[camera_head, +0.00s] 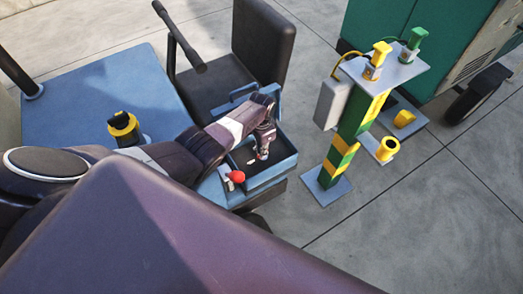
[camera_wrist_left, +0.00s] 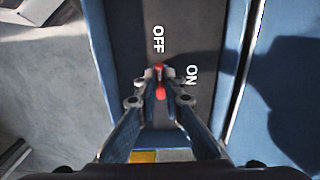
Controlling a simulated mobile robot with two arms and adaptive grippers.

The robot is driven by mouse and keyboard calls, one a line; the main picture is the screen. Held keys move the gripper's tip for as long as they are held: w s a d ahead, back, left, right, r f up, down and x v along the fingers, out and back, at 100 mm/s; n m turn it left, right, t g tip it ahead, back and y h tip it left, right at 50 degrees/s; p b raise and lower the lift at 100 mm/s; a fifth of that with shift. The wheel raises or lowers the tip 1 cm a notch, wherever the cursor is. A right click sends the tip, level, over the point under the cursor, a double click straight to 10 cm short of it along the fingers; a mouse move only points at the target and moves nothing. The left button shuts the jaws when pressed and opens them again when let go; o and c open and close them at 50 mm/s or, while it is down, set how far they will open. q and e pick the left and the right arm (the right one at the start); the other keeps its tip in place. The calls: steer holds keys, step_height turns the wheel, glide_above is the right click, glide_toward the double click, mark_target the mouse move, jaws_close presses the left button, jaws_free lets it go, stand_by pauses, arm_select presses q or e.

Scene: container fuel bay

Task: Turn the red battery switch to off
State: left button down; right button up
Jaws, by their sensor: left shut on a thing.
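The red battery switch (camera_wrist_left: 160,90) is in the left wrist view, on a dark panel (camera_wrist_left: 190,30) with white OFF and ON labels. Its short red handle lies roughly upright in the picture, its upper end below the OFF label; ON is up and to the right. My left gripper (camera_wrist_left: 160,77) is shut on the switch, one fingertip on each side. In the head view my left gripper (camera_head: 262,153) reaches down into the blue-rimmed recess (camera_head: 280,176) and hides the switch there. My right gripper is in neither view.
A red knob (camera_head: 237,176) stands on the blue body just left of the recess. A black seat (camera_head: 262,45) rises behind.

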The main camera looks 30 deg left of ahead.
arm_select(q)
steer(key=shift+w, duration=0.1)
steer(key=c, duration=2)
jaws_free()
steer(key=shift+c, duration=0.2)
steer(key=shift+r, duration=0.15)
step_height(320, 180, up, 12)
